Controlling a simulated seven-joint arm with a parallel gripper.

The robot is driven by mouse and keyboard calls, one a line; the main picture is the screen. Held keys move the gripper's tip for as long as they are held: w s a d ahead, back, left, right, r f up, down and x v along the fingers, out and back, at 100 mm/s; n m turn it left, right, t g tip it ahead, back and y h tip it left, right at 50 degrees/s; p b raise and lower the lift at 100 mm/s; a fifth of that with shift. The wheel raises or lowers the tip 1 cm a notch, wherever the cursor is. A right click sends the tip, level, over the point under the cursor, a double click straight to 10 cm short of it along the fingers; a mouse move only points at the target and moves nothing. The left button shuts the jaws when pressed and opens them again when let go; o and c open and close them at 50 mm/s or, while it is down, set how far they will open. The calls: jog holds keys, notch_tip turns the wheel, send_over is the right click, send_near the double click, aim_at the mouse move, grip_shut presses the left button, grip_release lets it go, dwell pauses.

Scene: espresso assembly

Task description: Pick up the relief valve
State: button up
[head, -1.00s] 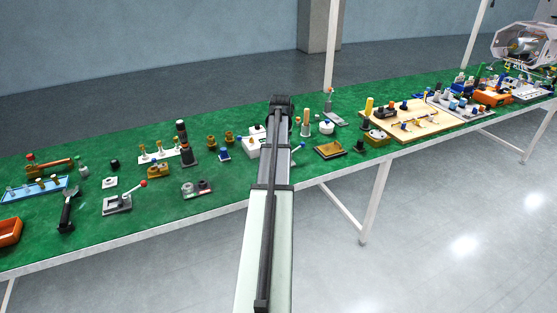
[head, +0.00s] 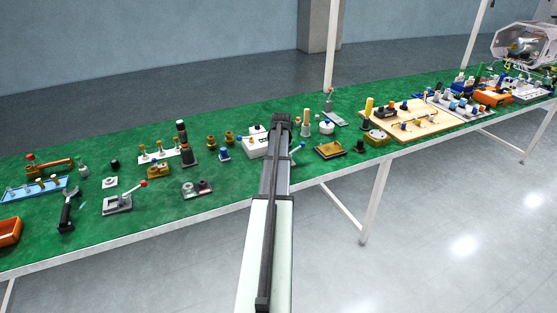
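I cannot tell which of the many small parts is the relief valve. Candidates near my arm are two brass-coloured fittings (head: 228,138) and a small blue-topped part (head: 224,155), all standing on the green bench top. My arm reaches from the bottom middle over the bench, and its dark far end lies just right of a white box-shaped part (head: 254,147). My gripper's fingers do not show, and the arm covers a strip of the bench. Whether anything is held is not visible.
The long green bench (head: 100,245) is crowded with fixtures. A lever fixture with a red knob (head: 120,203) and an orange bin (head: 9,232) are at left. A brown tray (head: 328,150) and a wooden board (head: 410,122) are at right. Bare green surface lies along the back.

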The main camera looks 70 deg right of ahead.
grip_shut()
dwell(0.5)
jog(key=shift+r, duration=0.1)
